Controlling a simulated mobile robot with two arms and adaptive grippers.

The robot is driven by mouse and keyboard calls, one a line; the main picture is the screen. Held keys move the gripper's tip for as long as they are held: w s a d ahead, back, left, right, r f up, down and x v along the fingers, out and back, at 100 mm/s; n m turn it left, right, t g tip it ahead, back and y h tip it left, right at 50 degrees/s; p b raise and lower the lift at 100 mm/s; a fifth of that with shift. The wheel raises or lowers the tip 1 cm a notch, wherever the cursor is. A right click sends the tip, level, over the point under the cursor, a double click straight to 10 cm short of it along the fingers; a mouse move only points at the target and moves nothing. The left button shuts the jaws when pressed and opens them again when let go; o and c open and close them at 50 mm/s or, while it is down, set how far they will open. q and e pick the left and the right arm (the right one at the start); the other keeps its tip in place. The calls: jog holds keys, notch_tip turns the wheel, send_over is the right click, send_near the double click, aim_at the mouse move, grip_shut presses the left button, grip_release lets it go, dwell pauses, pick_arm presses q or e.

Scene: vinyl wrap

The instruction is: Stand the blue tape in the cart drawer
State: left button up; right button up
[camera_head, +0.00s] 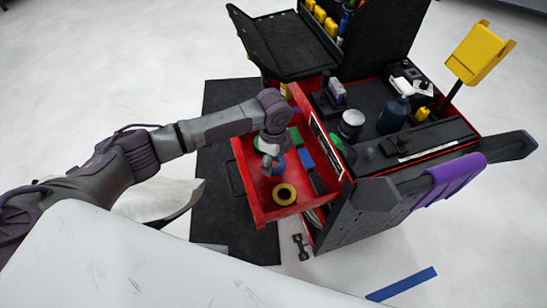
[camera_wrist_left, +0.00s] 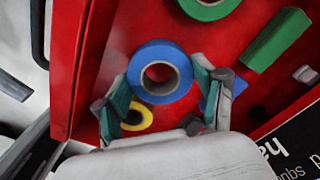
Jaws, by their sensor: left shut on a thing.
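The blue tape (camera_wrist_left: 138,74) is a thick ring between the two fingers of my left gripper (camera_wrist_left: 165,88), which is shut on its outer rim. Its round face and hole are turned toward the wrist camera. In the head view, the left gripper (camera_head: 271,163) reaches down over the open red cart drawer (camera_head: 245,170), and only part of the blue tape (camera_head: 279,168) shows beside it. I cannot tell whether the tape touches the drawer floor. My right gripper is not in view.
A yellow tape (camera_head: 276,195) lies flat near the drawer's front corner. A green block (camera_head: 295,136), a blue block (camera_head: 306,160) and a black block (camera_head: 318,184) line the drawer's right side. A green tape (camera_wrist_left: 208,10) is farther in. The cart top (camera_head: 375,150) is crowded.

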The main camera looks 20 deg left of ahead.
pick_arm(q)
jog(key=shift+f, duration=0.3)
jog(key=shift+p, duration=0.65)
dwell(0.7)
jog(key=shift+f, duration=0.7)
dwell(0.5)
jog(key=o, duration=1.2)
notch_tip(320, 180, up, 12)
